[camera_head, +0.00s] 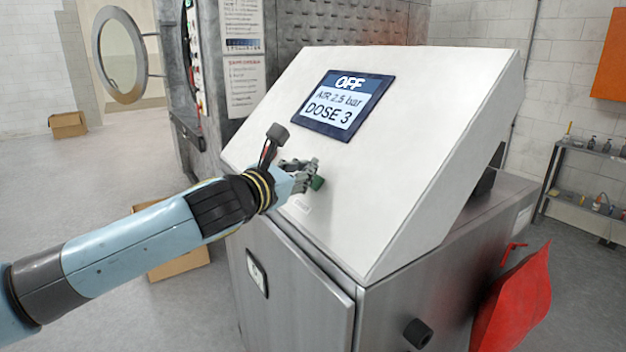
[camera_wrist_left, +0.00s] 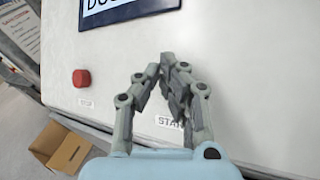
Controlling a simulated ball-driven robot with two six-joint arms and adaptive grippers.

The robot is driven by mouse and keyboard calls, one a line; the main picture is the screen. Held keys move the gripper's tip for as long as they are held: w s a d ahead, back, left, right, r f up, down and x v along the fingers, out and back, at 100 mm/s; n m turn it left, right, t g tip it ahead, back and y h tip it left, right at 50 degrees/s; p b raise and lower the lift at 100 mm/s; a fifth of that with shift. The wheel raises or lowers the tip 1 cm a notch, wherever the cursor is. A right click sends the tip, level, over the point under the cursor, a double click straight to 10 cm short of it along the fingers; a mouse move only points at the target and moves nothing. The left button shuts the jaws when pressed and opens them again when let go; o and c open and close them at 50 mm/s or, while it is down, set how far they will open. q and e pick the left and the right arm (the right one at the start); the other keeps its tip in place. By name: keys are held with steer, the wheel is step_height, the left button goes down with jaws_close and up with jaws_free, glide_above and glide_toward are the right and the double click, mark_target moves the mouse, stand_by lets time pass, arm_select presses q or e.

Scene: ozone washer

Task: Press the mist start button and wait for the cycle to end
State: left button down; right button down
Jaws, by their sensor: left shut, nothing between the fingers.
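The white sloped control panel (camera_head: 400,150) sits on a steel cabinet. Its display (camera_head: 342,104) reads OFF, AIR 2.5 bar, DOSE 3. A green button (camera_head: 318,183) shows beside my left gripper (camera_head: 312,168), whose fingers are at the panel; I cannot tell if they touch the button. In the left wrist view my left gripper (camera_wrist_left: 170,62) is shut and empty over the panel, above a label reading START (camera_wrist_left: 169,122). The green button is hidden there. A red button (camera_wrist_left: 81,78) with a STOP label is to the left. My right gripper is not in view.
A large metal machine with an open round door (camera_head: 120,55) stands behind the panel at left. A cardboard box (camera_head: 178,262) lies on the floor left of the cabinet (camera_head: 295,285). A red object (camera_head: 515,300) is at its right, with a shelf (camera_head: 585,190) behind.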

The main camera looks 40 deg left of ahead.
arm_select(q)
steer(key=shift+w+f, duration=0.1)
steer(key=shift+w+d+f, duration=0.15)
steer(key=shift+w+f, duration=0.2)
steer(key=shift+f, duration=0.05)
stand_by(0.9)
steer(key=shift+r, duration=0.1)
steer(key=shift+s+a+r+p, duration=0.2)
steer(key=shift+s+r+p, duration=0.25)
steer(key=shift+p, duration=0.15)
steer(key=shift+s+r, duration=0.1)
steer(key=shift+s, duration=0.1)
steer(key=s+r+p, duration=0.1)
steer(key=s+a+r+p, duration=0.1)
steer(key=s+r, duration=0.1)
steer(key=shift+s+r+p, duration=0.2)
steer(key=shift+r+p, duration=0.1)
steer(key=shift+p, duration=0.1)
stand_by(0.9)
